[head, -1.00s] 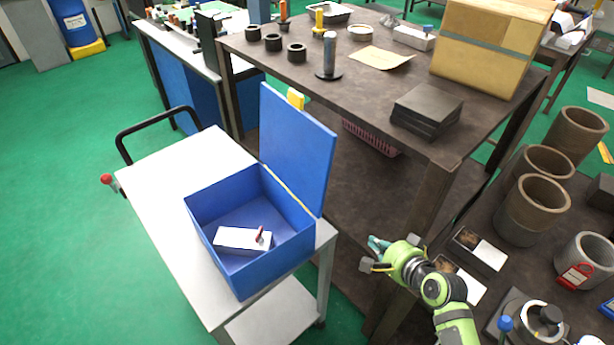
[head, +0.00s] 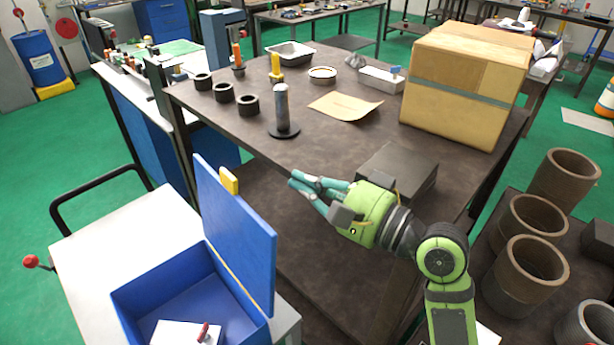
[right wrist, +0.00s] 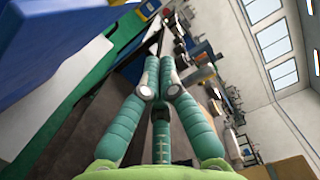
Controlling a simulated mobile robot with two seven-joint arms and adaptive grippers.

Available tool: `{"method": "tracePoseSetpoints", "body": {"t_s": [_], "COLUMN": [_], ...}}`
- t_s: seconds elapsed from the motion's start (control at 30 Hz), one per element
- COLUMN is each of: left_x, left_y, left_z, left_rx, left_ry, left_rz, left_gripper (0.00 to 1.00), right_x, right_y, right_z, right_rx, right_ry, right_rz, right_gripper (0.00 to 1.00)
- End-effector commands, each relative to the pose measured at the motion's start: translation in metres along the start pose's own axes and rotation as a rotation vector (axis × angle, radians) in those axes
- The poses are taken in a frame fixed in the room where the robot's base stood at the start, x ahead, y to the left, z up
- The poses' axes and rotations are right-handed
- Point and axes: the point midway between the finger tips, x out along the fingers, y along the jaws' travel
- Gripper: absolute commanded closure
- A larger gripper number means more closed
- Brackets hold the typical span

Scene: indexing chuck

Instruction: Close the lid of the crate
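The blue crate (head: 165,280) stands on a white-topped cart at the lower left of the head view. Its blue lid (head: 235,235) is open and stands nearly upright on the crate's right side. A yellow tab (head: 229,180) shows at the lid's upper edge. A white block with a red part (head: 185,333) lies inside the crate, cut off by the frame's bottom. My right gripper (head: 296,181) is to the right of the lid, apart from it. Its teal fingers are drawn together and hold nothing. In the right wrist view, a blue surface (right wrist: 60,40) shows at upper left. My left gripper is not in view.
The dark table (head: 340,135) behind carries a metal post (head: 282,112), black rings, a cardboard box (head: 465,85) and a dark block (head: 397,170) near my right gripper. The cart top (head: 90,270) is clear left of the crate. Brown cylinders (head: 525,275) stand at right.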

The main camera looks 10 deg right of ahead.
Motion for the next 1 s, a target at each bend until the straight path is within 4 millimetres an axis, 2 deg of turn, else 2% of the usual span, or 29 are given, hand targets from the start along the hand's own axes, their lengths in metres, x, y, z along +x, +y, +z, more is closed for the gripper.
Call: {"method": "tracePoseSetpoints", "body": {"t_s": [0.1, 0.3, 0.4, 0.6, 1.0], "left_x": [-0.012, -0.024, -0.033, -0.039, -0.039], "left_y": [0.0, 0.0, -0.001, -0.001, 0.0], "left_z": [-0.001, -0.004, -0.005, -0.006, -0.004], "left_rx": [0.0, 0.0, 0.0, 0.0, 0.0], "left_ry": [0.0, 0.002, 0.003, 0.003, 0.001], "left_rz": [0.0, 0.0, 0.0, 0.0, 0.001], "left_gripper": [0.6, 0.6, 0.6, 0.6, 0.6], "right_x": [0.028, 0.07, 0.071, 0.075, 0.075], "right_y": [-0.004, -0.004, -0.003, -0.001, 0.0], "right_z": [0.001, 0.001, 0.02, 0.036, 0.038], "right_rx": [0.004, 0.002, 0.003, -0.001, -0.003], "right_ry": [-0.002, -0.002, -0.001, 0.0, 0.001], "right_rz": [-0.001, 0.0, 0.001, 0.001, 0.001], "right_gripper": [1.0, 1.0, 1.0, 1.0, 1.0]}}
